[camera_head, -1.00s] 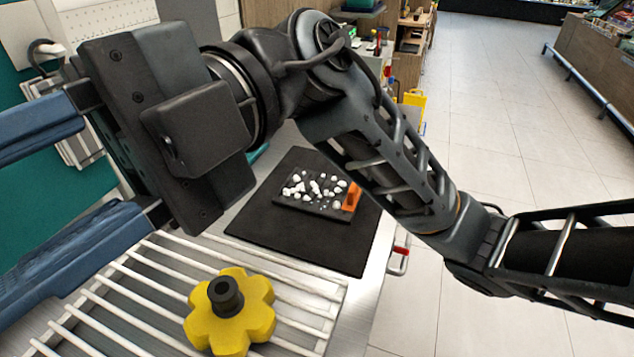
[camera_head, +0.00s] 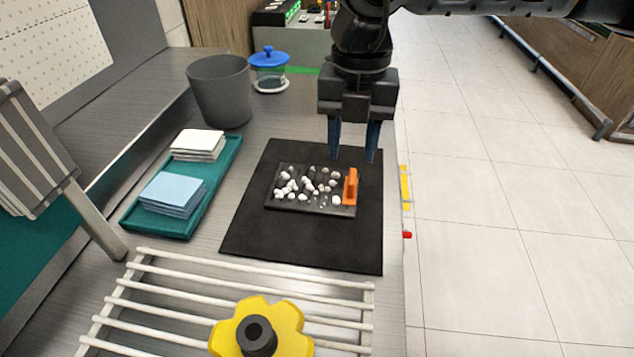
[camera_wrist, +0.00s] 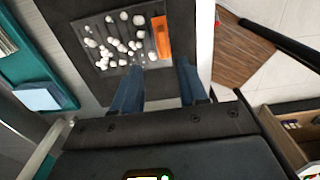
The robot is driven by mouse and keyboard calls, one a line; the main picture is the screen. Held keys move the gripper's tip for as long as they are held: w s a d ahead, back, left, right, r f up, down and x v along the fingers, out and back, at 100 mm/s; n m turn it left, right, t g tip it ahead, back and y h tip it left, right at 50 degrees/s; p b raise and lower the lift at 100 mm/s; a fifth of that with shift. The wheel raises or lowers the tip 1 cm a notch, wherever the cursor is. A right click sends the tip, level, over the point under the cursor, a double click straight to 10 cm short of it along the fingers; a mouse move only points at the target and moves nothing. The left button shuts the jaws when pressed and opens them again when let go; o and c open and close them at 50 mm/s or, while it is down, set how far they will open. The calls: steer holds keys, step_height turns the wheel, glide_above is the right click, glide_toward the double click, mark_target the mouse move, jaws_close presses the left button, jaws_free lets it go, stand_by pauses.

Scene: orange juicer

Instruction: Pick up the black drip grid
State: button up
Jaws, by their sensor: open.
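The black drip grid (camera_head: 287,203) lies flat on a black mat (camera_head: 262,240), with white lumps scattered over it and an orange handle (camera_head: 351,187) at its right end. My gripper (camera_head: 353,158) is open and empty, pointing down above the far right part of the mat, just beyond the orange handle. In the wrist view, the drip grid (camera_wrist: 99,30) and the orange handle (camera_wrist: 161,37) show ahead of my two blue fingers (camera_wrist: 158,85). The handle appears between the fingers' lines but apart from them.
A teal tray (camera_head: 165,228) with blue and white cloth stacks is left of the mat. A grey bin (camera_head: 220,92) and a blue-lidded jar (camera_head: 268,70) stand behind. A white rack (camera_head: 240,273) with a yellow knob (camera_head: 285,320) is in front. The counter edge is close on the right.

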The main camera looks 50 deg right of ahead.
mark_target(352, 178)
steer(key=shift+s+d+f+p, duration=0.1)
steer(key=shift+f+p, duration=0.15)
steer(key=shift+f, duration=1.05)
steer(key=shift+d+f+p, duration=0.15)
steer(key=shift+f+p, duration=0.05)
steer(key=shift+f, duration=1.05)
steer(key=shift+s+d+f+p, duration=0.1)
steer(key=shift+f+p, duration=0.15)
steer(key=shift+f, duration=1.05)
jaws_close()
